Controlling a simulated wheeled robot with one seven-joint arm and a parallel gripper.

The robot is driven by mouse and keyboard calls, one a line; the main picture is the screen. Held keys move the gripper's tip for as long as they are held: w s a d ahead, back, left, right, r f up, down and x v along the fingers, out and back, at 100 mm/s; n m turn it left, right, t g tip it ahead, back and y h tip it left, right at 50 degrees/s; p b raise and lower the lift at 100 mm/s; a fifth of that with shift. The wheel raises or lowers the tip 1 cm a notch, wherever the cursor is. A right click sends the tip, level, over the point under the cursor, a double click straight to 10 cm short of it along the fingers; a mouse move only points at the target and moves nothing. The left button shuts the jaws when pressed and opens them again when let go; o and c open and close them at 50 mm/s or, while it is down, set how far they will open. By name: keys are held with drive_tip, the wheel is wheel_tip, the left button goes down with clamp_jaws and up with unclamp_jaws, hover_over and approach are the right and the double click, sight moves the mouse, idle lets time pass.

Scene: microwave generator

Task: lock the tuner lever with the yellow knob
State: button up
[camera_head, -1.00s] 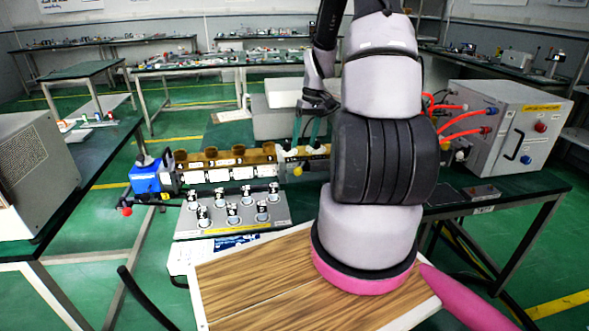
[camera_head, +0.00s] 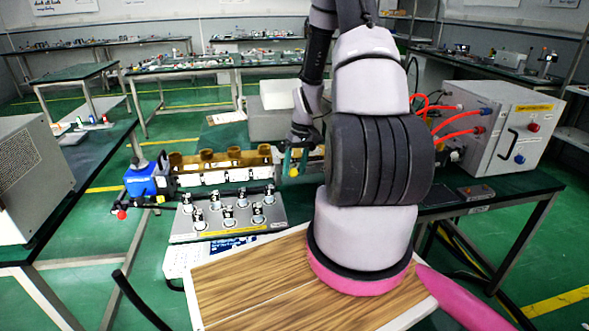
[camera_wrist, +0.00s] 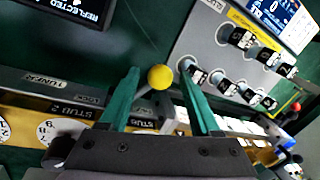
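The yellow knob (camera_wrist: 160,77) is a round ball on the end of the tuner lever (camera_wrist: 145,92). It lies between the two green fingertips of my gripper (camera_wrist: 159,72) in the wrist view, with a gap on each side. My gripper is open and holds nothing. In the head view the fingers of my gripper (camera_head: 296,160) reach down at the yellow knob (camera_head: 293,172), in front of the brass tuner (camera_head: 225,161). A grey strip marked TUNER (camera_wrist: 45,80) runs beside the lever in the wrist view. My fingers partly hide the lever's base.
A grey panel with several black-and-white switches (camera_head: 229,218) stands in front of the tuner. A grey generator box with red cables (camera_head: 500,125) stands to the right.

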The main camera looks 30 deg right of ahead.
clamp_jaws()
drive_tip(key=shift+w+a+r, duration=0.1)
idle(1.1)
